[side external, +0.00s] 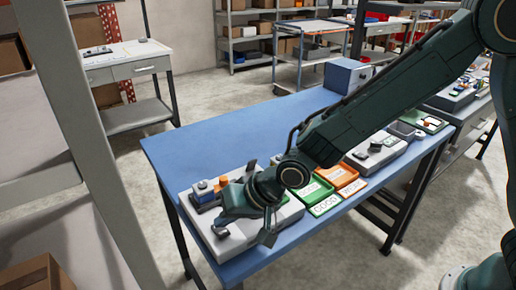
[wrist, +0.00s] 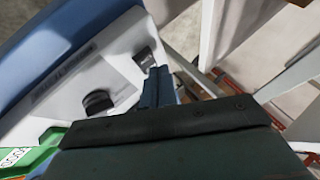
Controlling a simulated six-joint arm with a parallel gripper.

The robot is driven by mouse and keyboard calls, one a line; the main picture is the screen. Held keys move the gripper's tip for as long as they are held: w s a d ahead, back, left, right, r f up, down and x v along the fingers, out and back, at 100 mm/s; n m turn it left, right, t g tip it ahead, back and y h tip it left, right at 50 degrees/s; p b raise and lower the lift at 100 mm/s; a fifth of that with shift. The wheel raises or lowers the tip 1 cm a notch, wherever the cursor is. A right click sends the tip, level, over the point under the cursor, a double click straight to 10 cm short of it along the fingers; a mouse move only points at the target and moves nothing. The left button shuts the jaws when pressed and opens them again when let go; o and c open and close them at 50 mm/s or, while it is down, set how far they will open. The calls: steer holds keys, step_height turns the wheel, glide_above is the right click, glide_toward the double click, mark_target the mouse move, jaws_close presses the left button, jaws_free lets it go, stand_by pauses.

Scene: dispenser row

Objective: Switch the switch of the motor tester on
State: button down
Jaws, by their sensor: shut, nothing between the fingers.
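The motor tester is a pale grey box (side external: 285,222) at the near left end of the blue table in the side view, partly covered by my arm. In the wrist view its pale top (wrist: 72,103) carries a label strip, a round black knob (wrist: 98,101) and a small dark switch (wrist: 143,58). My gripper (wrist: 158,80) is shut and empty, with its blue-grey fingertips close beside the switch. I cannot tell whether they touch it, nor which way the switch is set. In the side view my gripper (side external: 238,203) is low over the box.
A blue-and-orange part (side external: 207,190) sits at the box's far left. Green (side external: 325,203) and orange (side external: 341,177) trays lie to its right on the blue table (side external: 200,145), before another grey device (side external: 378,153). A blue-grey box (side external: 347,75) stands at the back. The table's left rear is clear.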

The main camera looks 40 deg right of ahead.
mark_target(226, 230)
steer(key=shift+s+f, duration=0.1)
steer(key=shift+f, duration=0.6)
stand_by(0.9)
steer(key=shift+r, duration=0.15)
steer(key=shift+r, duration=0.6)
steer(key=shift+r, duration=0.15)
stand_by(0.3)
steer(key=shift+w+r, duration=0.25)
steer(key=shift+r, duration=0.9)
steer(key=shift+w+r, duration=0.2)
steer(key=shift+r, duration=0.95)
steer(key=shift+d, duration=0.1)
